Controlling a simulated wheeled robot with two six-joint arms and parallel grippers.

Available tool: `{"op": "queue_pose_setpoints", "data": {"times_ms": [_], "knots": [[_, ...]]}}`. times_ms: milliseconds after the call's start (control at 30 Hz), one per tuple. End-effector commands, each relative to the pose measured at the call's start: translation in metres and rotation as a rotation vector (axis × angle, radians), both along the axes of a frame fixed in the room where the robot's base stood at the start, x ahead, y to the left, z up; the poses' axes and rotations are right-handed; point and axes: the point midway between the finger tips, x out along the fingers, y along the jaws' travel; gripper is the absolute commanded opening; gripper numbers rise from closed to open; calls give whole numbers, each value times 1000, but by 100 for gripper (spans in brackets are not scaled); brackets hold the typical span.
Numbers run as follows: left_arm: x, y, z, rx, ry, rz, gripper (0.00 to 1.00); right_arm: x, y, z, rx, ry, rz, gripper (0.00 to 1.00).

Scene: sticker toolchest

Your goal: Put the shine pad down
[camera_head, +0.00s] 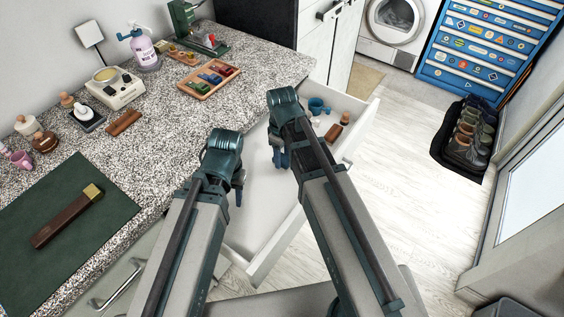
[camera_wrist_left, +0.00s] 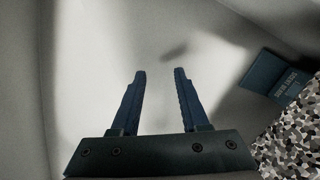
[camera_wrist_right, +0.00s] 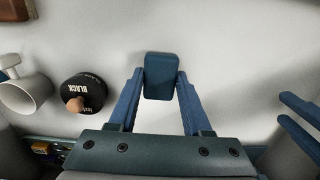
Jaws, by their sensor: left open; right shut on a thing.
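The shine pad, a small dark blue block (camera_wrist_right: 161,76), is between the fingers of my right gripper (camera_wrist_right: 157,90) in the right wrist view. My right gripper (camera_head: 280,157) is shut on it, over the open white drawer (camera_head: 262,218). The arm largely hides the pad in the head view. My left gripper (camera_wrist_left: 160,75) is open and empty over the pale drawer floor. It also shows in the head view (camera_head: 239,190), left of my right gripper. Its blue fingers show at the right edge of the right wrist view.
A black-lidded tin (camera_wrist_right: 84,93) and a pale mug (camera_wrist_right: 25,92) stand in the drawer. A dark blue lettered box (camera_wrist_left: 271,85) shows near the granite. A brown bottle (camera_head: 335,130) is at the drawer's far end. The granite counter (camera_head: 160,160) holds a green mat (camera_head: 95,235).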

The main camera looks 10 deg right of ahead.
Motion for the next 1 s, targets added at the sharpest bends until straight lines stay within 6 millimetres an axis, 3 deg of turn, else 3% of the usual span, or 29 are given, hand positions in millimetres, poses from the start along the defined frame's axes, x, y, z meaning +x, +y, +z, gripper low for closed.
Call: {"op": "queue_pose_setpoints", "data": {"times_ms": [33, 100, 500, 533, 667, 1000], "knots": [[0, 0, -13, 0, 0, 0, 45, 0, -1, -13, 0, 0, 0, 0], [0, 0, -16, 0, 0, 0, 45, 0, -2, -16, 0, 0, 1, 0], [0, 0, -18, 0, 0, 0, 45, 0, -2, -18, 0, 0, 2, 0], [0, 0, -17, 0, 0, 0, 45, 0, -2, -17, 0, 0, 2, 52], [0, 0, -16, 0, 0, 0, 45, 0, -2, -16, 0, 0, 2, 76], [0, 0, -15, 0, 0, 0, 45, 0, -2, -15, 0, 0, 2, 79]]}}
